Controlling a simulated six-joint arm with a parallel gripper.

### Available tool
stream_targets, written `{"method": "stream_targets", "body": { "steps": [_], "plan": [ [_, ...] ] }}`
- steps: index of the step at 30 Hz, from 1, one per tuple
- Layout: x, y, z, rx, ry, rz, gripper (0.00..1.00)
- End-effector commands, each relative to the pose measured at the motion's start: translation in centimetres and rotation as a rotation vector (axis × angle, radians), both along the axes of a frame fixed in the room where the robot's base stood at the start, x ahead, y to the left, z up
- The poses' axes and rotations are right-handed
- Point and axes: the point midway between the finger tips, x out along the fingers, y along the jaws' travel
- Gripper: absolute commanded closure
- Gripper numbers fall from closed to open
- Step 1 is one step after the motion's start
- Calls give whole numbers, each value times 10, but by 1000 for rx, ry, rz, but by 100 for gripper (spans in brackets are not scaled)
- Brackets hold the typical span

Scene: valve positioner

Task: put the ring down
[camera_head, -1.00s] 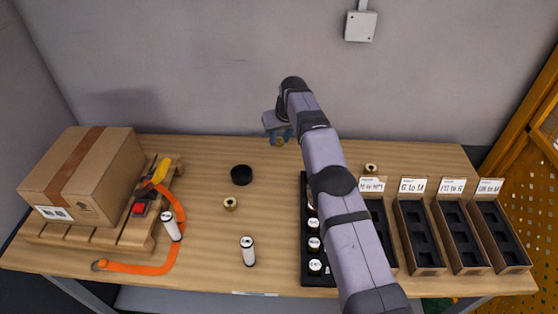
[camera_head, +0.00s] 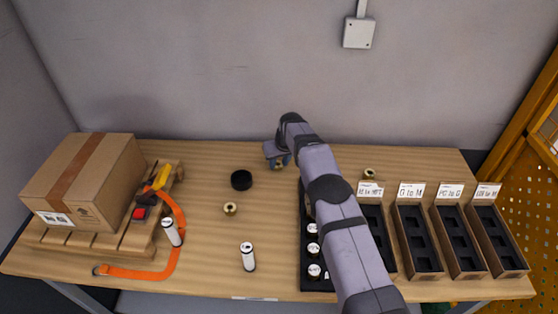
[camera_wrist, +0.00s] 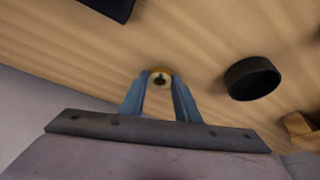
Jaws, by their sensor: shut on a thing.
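My gripper (camera_head: 279,163) is near the back of the table, to the right of the black round cap. In the wrist view, its two blue fingers (camera_wrist: 160,92) are shut on a small brass ring (camera_wrist: 159,76) with a dark centre, held at the fingertips. In the head view the ring is mostly hidden by the gripper. I cannot tell whether the ring touches the wooden table (camera_head: 190,262).
The black cap (camera_head: 241,180) and another brass ring (camera_head: 230,209) stand to the left. White cylinders (camera_head: 248,257) stand in front. A black tray (camera_head: 313,283) and labelled bins (camera_head: 418,265) are on the right. A carton (camera_head: 85,180) is on the left. Bare table surrounds the gripper.

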Motion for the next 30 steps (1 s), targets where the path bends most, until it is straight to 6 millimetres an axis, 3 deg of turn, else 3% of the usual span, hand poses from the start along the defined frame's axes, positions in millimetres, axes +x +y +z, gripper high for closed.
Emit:
{"method": "stream_targets", "body": {
  "steps": [11, 12, 14, 30],
  "plan": [
    [0, 0, -4, 1, -2, 0, 98],
    [0, 0, -3, 0, -1, 0, 62],
    [0, 0, -3, 0, -1, 0, 52],
    [-1, -1, 6, 0, -3, 0, 52]
  ]
}}
